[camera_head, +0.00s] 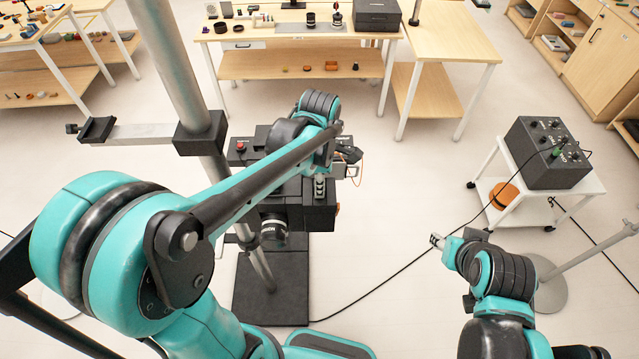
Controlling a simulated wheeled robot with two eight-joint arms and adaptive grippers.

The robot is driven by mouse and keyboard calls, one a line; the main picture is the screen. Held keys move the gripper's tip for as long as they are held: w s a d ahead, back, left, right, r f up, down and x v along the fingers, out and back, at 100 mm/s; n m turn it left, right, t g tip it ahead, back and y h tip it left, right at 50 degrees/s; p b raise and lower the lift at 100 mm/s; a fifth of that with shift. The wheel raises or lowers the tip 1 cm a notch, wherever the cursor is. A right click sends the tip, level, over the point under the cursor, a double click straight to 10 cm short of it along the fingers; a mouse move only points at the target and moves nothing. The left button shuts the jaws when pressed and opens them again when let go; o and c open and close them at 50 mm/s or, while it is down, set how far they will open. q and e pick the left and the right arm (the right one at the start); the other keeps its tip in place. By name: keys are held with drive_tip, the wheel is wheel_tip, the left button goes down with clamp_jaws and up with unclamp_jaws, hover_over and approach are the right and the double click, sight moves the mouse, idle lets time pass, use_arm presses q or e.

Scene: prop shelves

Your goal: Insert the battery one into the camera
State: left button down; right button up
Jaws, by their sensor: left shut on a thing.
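The camera (272,207) is a black boxy body on a stand, with its lens (273,232) facing the lower part of the view. My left arm reaches over it from the left. My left gripper (320,186) points down at the camera's right end and is shut on a dark block (320,215), which looks like battery one. The block is right against the camera body. My arm and the dark colours hide the seam, so I cannot tell how far in it sits. My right gripper (437,241) is empty at lower right, away from the camera; its finger opening is unclear.
A metal pole (188,80) with a side bracket stands left of the camera. A white cart (520,200) carries a black control box (547,153) at right. A cable crosses the floor. A wooden prop table (295,70) stands behind. Floor between camera and cart is mostly clear.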

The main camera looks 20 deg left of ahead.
use_arm(q)
drive_tip(key=shift+s+f, duration=0.1)
drive_tip(key=c, duration=1.3)
unclamp_jaws()
drive_tip(key=shift+c, duration=0.2)
drive_tip(key=o, duration=0.7)
drive_tip(key=shift+r+p, duration=2.7)
drive_tip(key=shift+r, duration=1.15)
